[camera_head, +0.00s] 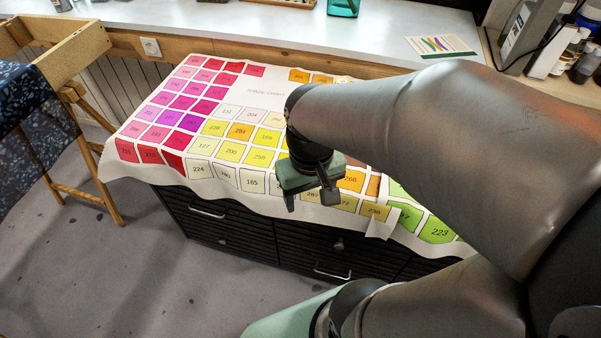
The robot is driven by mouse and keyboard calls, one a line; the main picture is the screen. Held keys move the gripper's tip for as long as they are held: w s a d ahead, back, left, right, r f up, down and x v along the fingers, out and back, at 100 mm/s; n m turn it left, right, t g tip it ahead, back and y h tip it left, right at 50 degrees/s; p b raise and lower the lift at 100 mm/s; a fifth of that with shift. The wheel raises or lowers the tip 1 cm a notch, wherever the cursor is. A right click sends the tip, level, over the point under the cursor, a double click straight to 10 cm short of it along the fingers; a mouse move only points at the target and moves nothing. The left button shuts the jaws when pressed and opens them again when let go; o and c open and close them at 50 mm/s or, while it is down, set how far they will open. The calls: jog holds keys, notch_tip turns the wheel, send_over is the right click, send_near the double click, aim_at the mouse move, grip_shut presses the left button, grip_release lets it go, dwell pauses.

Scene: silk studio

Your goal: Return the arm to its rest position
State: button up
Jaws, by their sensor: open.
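My arm reaches in from the right side of the view, bent at a large grey elbow. My gripper (312,192) hangs at its end, over the front part of the cloth colour chart (235,82). It is open, and I see nothing held in it. The chart shows numbered squares in pink, purple, yellow, orange and green. My arm hides part of the chart's right side.
The chart drapes over a dark drawer cabinet (260,228). A wooden frame (75,50) with dark patterned fabric (30,115) stands at left. A white counter (250,28) runs behind, with several bottles (580,55) at right. The grey floor (130,270) at front left is clear.

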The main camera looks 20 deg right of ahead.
notch_tip(320, 180, up, 8)
jog(key=s+a+p, duration=0.2)
jog(key=p, duration=0.6)
jog(key=shift+r+n, duration=0.15)
jog(key=shift+n, duration=0.15)
